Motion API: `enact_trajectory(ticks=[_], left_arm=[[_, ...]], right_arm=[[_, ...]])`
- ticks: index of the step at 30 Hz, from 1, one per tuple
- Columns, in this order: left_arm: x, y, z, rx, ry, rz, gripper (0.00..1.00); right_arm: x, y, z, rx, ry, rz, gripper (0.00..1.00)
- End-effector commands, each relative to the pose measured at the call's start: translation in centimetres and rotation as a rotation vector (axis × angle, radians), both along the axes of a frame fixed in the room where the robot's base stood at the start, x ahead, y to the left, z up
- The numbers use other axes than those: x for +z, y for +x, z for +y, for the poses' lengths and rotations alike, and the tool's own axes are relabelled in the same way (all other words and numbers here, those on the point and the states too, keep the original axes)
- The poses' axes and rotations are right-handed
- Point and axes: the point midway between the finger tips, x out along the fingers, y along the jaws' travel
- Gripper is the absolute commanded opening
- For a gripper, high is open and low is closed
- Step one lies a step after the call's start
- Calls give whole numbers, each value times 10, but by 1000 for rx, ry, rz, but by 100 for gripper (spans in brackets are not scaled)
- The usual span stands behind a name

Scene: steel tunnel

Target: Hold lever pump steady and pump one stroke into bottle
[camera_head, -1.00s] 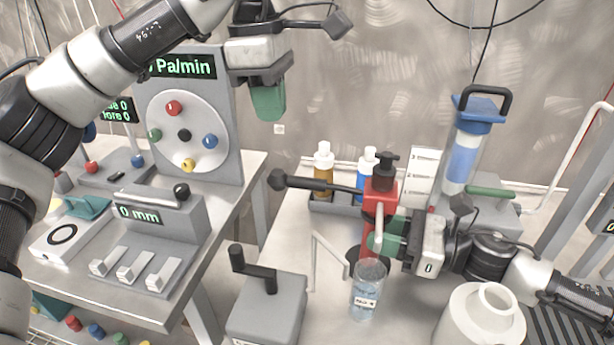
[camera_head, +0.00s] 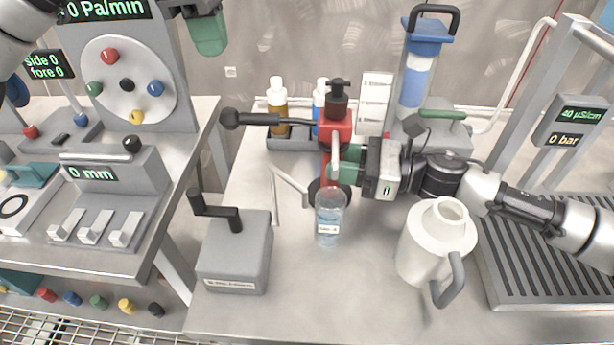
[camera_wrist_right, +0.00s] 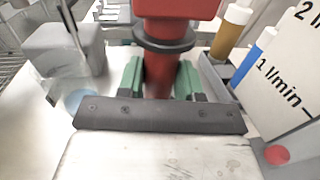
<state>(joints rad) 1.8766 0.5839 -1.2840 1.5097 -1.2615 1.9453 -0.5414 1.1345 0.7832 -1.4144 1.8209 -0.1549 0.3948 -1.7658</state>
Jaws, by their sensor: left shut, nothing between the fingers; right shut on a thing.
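The red lever pump (camera_head: 337,136) stands upright on the right table, with a black lever (camera_head: 265,119) pointing left and a pale spout. A clear bottle (camera_head: 328,228) with a label and bluish contents stands upright in front of it, near the spout. My right gripper (camera_head: 352,172) is shut on the pump's red body from the right; in the right wrist view its green fingers (camera_wrist_right: 158,80) flank the red column (camera_wrist_right: 165,65) below a dark collar. My left gripper (camera_head: 209,40) is shut and empty, raised above the gap between the tables, away from the lever.
A grey crank box (camera_head: 233,262) stands left of the bottle, and a white jug (camera_head: 420,245) stands to its right. Several small bottles sit in a grey tray (camera_head: 283,143) behind the lever. A blue-topped cylinder (camera_head: 411,80) stands behind my right gripper.

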Motion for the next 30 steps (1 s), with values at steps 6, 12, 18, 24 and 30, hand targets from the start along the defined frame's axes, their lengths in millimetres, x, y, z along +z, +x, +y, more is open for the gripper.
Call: enact_trajectory(ticks=[6, 12, 18, 24, 30], left_arm=[[0, 0, 0, 0, 0, 0, 0], [0, 0, 0, 0, 0, 0, 0], [0, 0, 0, 0, 0, 0, 0], [0, 0, 0, 0, 0, 0, 0], [0, 0, 0, 0, 0, 0, 0]], right_arm=[[0, 1, 0, -2, -1, -1, 7], [0, 1, 0, -2, -1, -1, 7], [0, 0, 0, -1, 0, -1, 60], [0, 0, 0, -1, 0, 0, 65], [-1, -1, -8, -3, 0, 2, 65]])
